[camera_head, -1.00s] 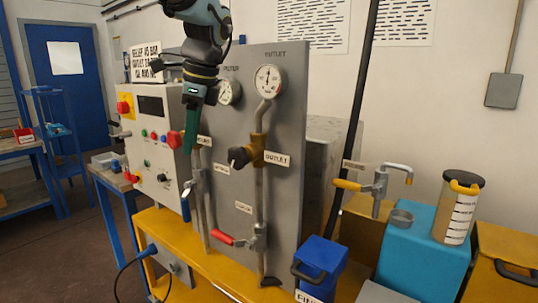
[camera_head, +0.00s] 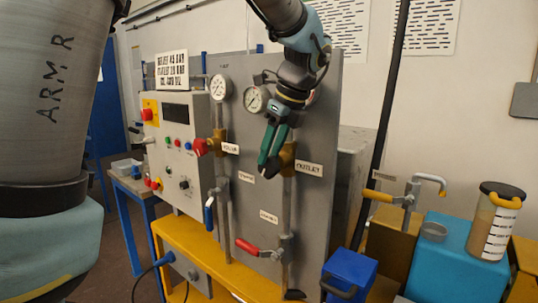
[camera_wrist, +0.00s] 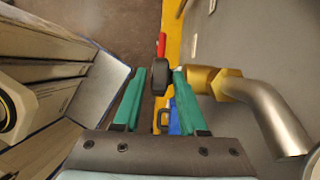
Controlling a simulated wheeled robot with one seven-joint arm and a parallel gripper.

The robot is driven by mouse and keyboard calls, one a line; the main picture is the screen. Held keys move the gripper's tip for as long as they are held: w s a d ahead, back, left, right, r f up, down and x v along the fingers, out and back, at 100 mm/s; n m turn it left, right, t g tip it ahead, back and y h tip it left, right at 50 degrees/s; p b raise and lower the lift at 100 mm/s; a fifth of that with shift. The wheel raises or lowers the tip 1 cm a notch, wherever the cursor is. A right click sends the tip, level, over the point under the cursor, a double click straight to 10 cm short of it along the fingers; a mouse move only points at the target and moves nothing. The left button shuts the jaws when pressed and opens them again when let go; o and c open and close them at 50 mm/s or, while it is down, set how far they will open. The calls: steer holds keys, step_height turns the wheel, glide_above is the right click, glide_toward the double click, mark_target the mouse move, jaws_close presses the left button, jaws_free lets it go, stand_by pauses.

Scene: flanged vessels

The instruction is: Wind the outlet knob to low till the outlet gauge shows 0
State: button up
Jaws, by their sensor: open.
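The outlet valve's brass body (camera_head: 288,158) is on the grey panel, beside the OUTLET label (camera_head: 309,168). My gripper (camera_head: 268,169), with green fingers, points down in front of it and hides the black outlet knob in the head view. In the wrist view, the knob (camera_wrist: 160,76) shows between the open fingertips, with the brass body (camera_wrist: 212,82) just to its right. I cannot tell whether a finger touches the knob. The outlet gauge (camera_head: 312,97) is mostly hidden behind my wrist, so its reading cannot be seen.
Two other gauges (camera_head: 219,88) (camera_head: 255,99) stand left of my wrist. A red-knobbed valve (camera_head: 201,147) is further left. Below are a red lever (camera_head: 246,246) and a blue lever (camera_head: 208,214). A blue bin (camera_head: 350,275) and a teal block (camera_head: 455,250) stand at the right.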

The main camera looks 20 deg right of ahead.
steer(key=shift+x, duration=0.8)
steer(key=shift+c, duration=0.3)
jaws_close()
